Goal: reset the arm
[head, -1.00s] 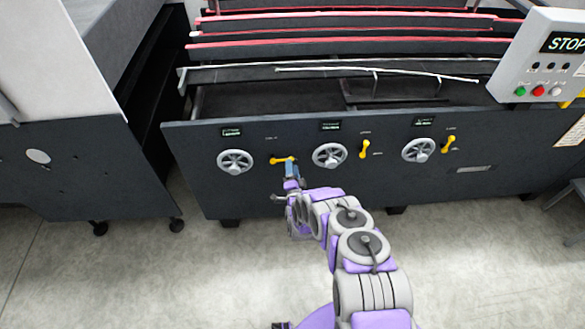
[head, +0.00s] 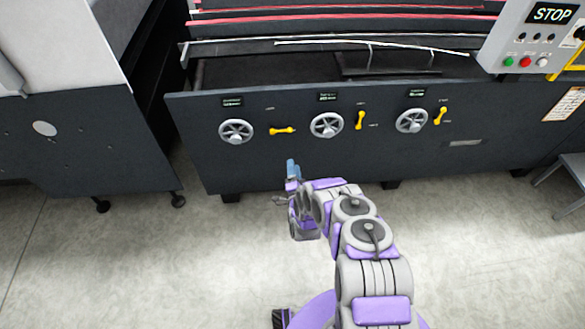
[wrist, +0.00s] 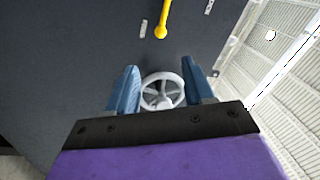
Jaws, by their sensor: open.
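My gripper (head: 292,170) is in front of the dark machine panel, below the left yellow lever and apart from it. In the wrist view my gripper (wrist: 158,88) has its two blue fingers spread with nothing held between them. A grey handwheel (wrist: 162,92) shows beyond the fingers, and a yellow lever (wrist: 162,20) is above it. In the head view the left yellow lever (head: 282,130) lies horizontal, beside the left handwheel (head: 236,131). My purple and grey arm reaches up from the bottom of the head view.
The middle lever (head: 360,120) and right lever (head: 440,116) stand near upright, beside the middle handwheel (head: 327,125) and right handwheel (head: 412,120). A control box (head: 530,45) is at upper right. A stool (head: 565,180) stands at right. Floor (head: 150,260) before the panel is clear.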

